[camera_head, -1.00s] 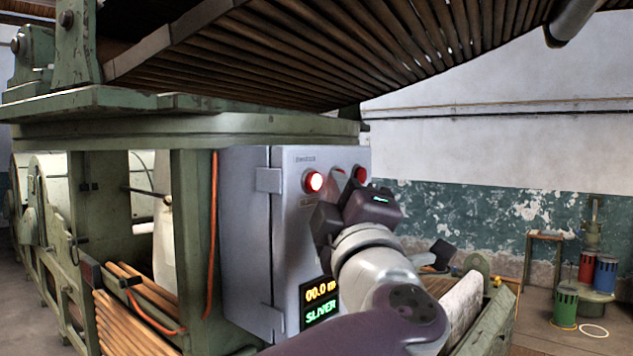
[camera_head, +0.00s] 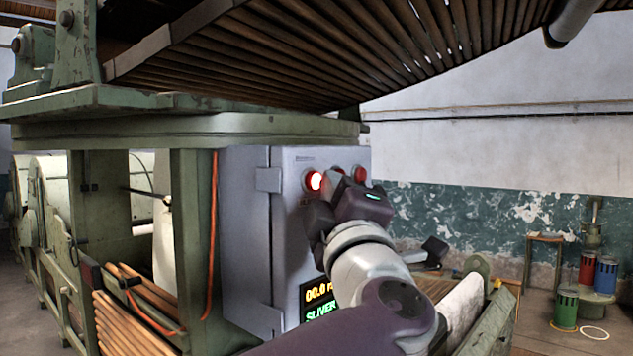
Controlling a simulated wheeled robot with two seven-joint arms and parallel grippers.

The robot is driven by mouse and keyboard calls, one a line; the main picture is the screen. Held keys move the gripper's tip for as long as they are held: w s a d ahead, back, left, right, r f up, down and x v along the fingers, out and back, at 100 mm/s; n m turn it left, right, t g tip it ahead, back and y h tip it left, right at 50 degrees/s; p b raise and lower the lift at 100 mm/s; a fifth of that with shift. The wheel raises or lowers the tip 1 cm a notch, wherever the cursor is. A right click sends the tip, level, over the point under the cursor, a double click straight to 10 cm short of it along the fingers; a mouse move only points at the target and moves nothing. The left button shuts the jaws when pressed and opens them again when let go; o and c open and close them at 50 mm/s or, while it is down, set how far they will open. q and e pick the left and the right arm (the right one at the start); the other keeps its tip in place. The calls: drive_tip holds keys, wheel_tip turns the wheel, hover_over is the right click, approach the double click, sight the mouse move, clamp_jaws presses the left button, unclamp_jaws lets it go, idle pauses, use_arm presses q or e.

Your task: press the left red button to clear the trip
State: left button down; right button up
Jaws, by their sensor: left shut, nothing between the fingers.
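The left red button (camera_head: 313,181) glows on the upper front of a grey control cabinet (camera_head: 286,215). A second, darker red button (camera_head: 359,174) sits to its right. My left gripper (camera_head: 332,180) is shut and empty, its tips at the right edge of the left button in the picture. I cannot tell whether they touch it. The gripper and wrist hide the cabinet face below and between the buttons. A display (camera_head: 319,301) low on the cabinet is partly covered by my arm. My right gripper is not in view.
A green machine frame (camera_head: 190,220) stands left of the cabinet, with an orange cable (camera_head: 212,230) and wooden rods (camera_head: 130,315). A slatted wooden lattice (camera_head: 300,60) slopes overhead. Coloured canisters (camera_head: 566,305) stand far right. Floor shows at the right.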

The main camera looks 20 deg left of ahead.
use_arm(q)
drive_tip(key=shift+w+a, duration=0.15)
drive_tip(key=shift+a, duration=0.3)
idle(0.5)
drive_tip(key=shift+d, duration=0.15)
drive_tip(key=shift+s+d, duration=0.3)
drive_tip(key=shift+d, duration=0.35)
drive_tip(key=shift+d, duration=0.1)
drive_tip(key=shift+s+d, duration=0.3)
drive_tip(key=shift+d, duration=0.45)
drive_tip(key=shift+s+d, duration=0.25)
drive_tip(key=shift+d, duration=0.5)
drive_tip(key=shift+s+d, duration=0.3)
drive_tip(key=shift+d, duration=0.45)
